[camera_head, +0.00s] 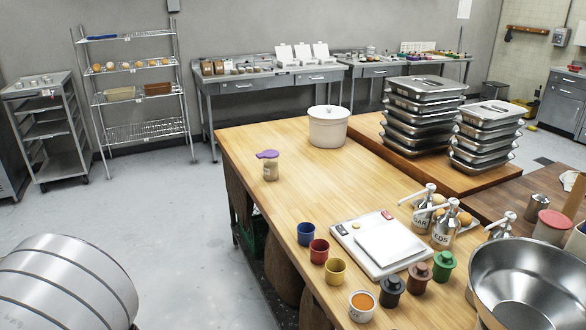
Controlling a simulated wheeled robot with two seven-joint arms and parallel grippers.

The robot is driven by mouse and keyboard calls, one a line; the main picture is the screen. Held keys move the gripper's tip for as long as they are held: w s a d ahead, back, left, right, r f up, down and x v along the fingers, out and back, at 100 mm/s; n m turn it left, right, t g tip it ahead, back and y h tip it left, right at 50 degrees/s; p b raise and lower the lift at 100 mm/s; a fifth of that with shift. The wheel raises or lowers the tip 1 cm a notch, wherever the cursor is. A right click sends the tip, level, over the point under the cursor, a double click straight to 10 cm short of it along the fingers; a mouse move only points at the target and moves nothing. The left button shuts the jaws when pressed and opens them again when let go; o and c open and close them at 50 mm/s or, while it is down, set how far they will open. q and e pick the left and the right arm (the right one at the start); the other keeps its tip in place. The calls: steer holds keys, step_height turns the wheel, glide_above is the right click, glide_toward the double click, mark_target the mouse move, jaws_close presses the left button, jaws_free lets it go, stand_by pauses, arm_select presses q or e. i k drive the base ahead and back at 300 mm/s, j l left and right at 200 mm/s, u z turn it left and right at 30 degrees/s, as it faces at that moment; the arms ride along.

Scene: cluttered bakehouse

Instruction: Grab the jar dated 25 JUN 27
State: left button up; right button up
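A small clear jar (271,172) with pale contents and a purple lid stands near the left edge of the wooden table. I cannot read any date on it. Small dark grey (392,291), brown (418,279) and green (443,266) lidded jars stand in a row at the table's front. No date shows legibly on them. A white canister (328,128) with a knobbed lid stands at the table's far end. Neither of my grippers is in view.
A white scale (355,252), open coloured cups (319,250), pump bottles (445,228) and a steel bowl (525,285) crowd the table's near right. Stacked lidded pans (423,110) stand at the back. The table's middle left is clear. A ribbed metal drum (65,285) stands on the floor.

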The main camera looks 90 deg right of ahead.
mark_target(270, 167)
steer(key=z, duration=3.15)
steer(key=i+j+z, duration=0.25)
steer(key=z, duration=0.2)
steer(key=i+j+z, duration=0.25)
steer(key=z, duration=0.25)
steer(key=i+j+z, duration=0.15)
steer(key=j+z, duration=0.3)
